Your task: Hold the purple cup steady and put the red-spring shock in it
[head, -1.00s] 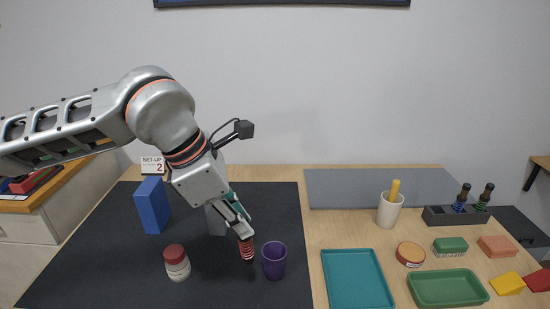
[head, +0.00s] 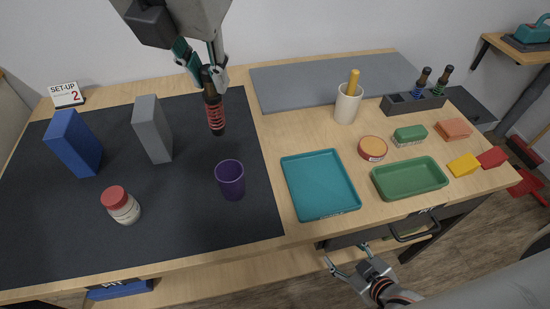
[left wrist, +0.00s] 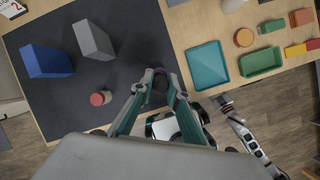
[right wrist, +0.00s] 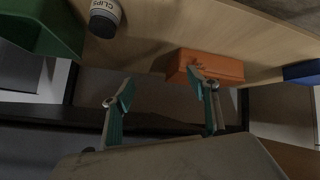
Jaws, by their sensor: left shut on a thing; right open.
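The red-spring shock (head: 215,117) hangs upright from my left gripper (head: 208,72), which is shut on its dark upper end. In the head view it appears above and behind the purple cup (head: 230,182), apart from it. The cup stands upright on the black mat and looks empty. In the left wrist view, the left fingers (left wrist: 160,74) close around the dark shock, and the cup is mostly hidden behind a finger. My right gripper (head: 346,263) is open and empty, in front of the table's front edge and low; its spread fingers also show in the right wrist view (right wrist: 163,88).
On the black mat (head: 180,225) stand a blue block (head: 75,143), a grey block (head: 153,128) and a red-lidded jar (head: 122,205). A teal tray (head: 318,184), a green tray (head: 410,180) and a white cup (head: 347,104) occupy the right side. The mat around the purple cup is clear.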

